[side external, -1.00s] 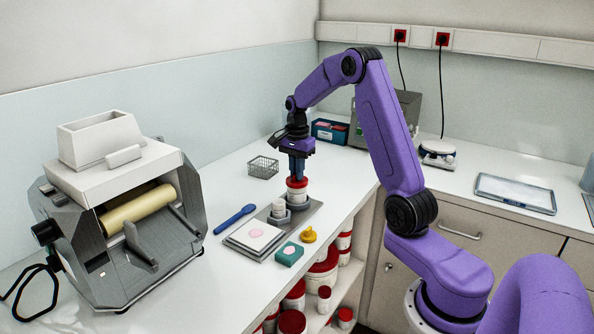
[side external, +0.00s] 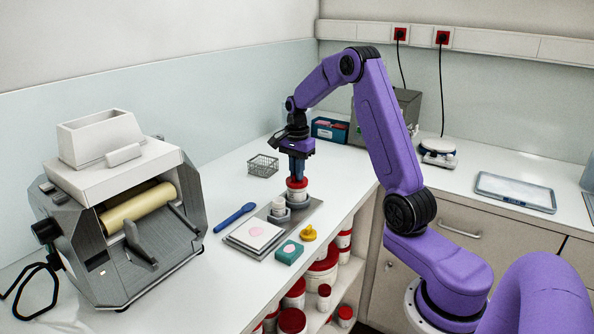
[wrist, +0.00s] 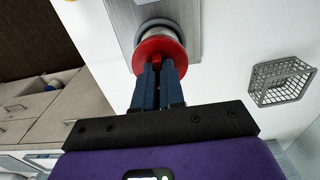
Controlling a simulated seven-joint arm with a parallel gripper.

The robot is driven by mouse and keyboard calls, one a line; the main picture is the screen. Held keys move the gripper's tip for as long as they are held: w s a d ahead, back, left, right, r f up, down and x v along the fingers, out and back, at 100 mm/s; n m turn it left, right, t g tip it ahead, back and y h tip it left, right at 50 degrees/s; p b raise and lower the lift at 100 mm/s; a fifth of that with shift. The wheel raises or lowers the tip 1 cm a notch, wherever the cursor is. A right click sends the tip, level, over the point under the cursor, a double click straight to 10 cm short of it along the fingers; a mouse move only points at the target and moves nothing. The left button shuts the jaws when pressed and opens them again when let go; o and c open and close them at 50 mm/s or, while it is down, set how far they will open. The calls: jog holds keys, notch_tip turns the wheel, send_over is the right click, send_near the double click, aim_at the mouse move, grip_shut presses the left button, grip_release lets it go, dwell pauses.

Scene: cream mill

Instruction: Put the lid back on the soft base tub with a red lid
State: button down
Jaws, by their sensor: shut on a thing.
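The soft base tub (side external: 297,196) is white with a red lid (side external: 297,183) on its top, and stands in a grey holder on a metal tray. My gripper (side external: 298,173) points straight down over it and is shut on the lid. In the wrist view my gripper (wrist: 159,72) has its blue fingers close together at the red lid (wrist: 160,50). The pale tub (wrist: 158,30) shows just beyond the lid. Whether the lid is fully seated cannot be told.
The metal tray (side external: 312,214) also carries a small white jar (side external: 279,208). A white pad, green block (side external: 289,252), yellow item (side external: 309,234) and blue spatula (side external: 234,218) lie nearby. A wire basket (side external: 263,166) stands behind. The roller mill (side external: 120,215) fills the left.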

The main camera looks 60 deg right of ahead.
jog(key=c, duration=0.7)
grip_release()
jog(key=shift+r, duration=2.3)
jog(key=shift+c, duration=0.2)
grip_shut()
